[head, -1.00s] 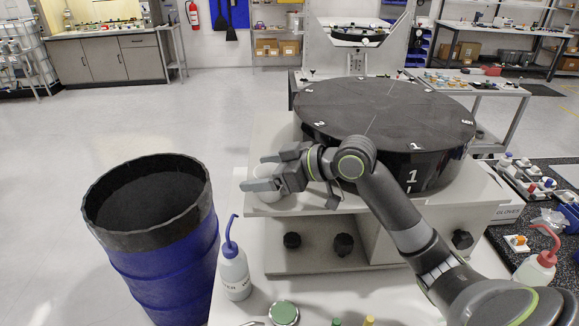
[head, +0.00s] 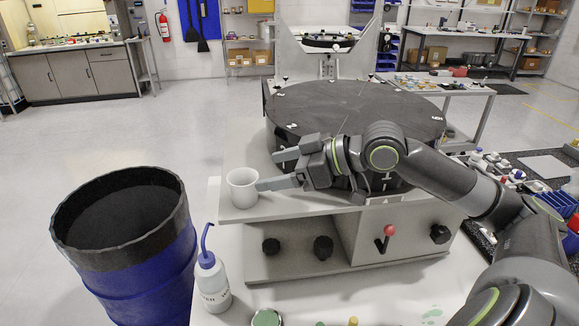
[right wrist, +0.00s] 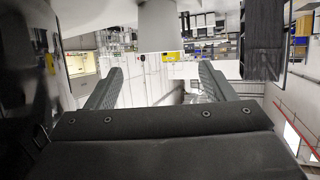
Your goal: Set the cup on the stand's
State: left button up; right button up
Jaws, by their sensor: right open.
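The white cup (head: 242,188) stands upright on the left end of the light grey ledge (head: 290,209) of the stand, left of the big black round table (head: 355,108). My right gripper (head: 266,170) points left, open and empty. Its fingertips lie just right of the cup, the nearer one close to the cup's side; I cannot tell if they touch. In the right wrist view, both fingers (right wrist: 160,88) are spread apart, and a pale shape beyond them at the top is probably the cup (right wrist: 160,25). My left gripper is not in view.
A blue drum with a black rim (head: 122,185) stands left of the ledge. A wash bottle with a blue spout (head: 211,282) stands in front. Black knobs (head: 323,247) and a red-tipped lever (head: 389,231) sit under the ledge. Floor behind the drum is clear.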

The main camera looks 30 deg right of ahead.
jog(key=shift+v, duration=1.15)
jog(key=shift+r, duration=0.15)
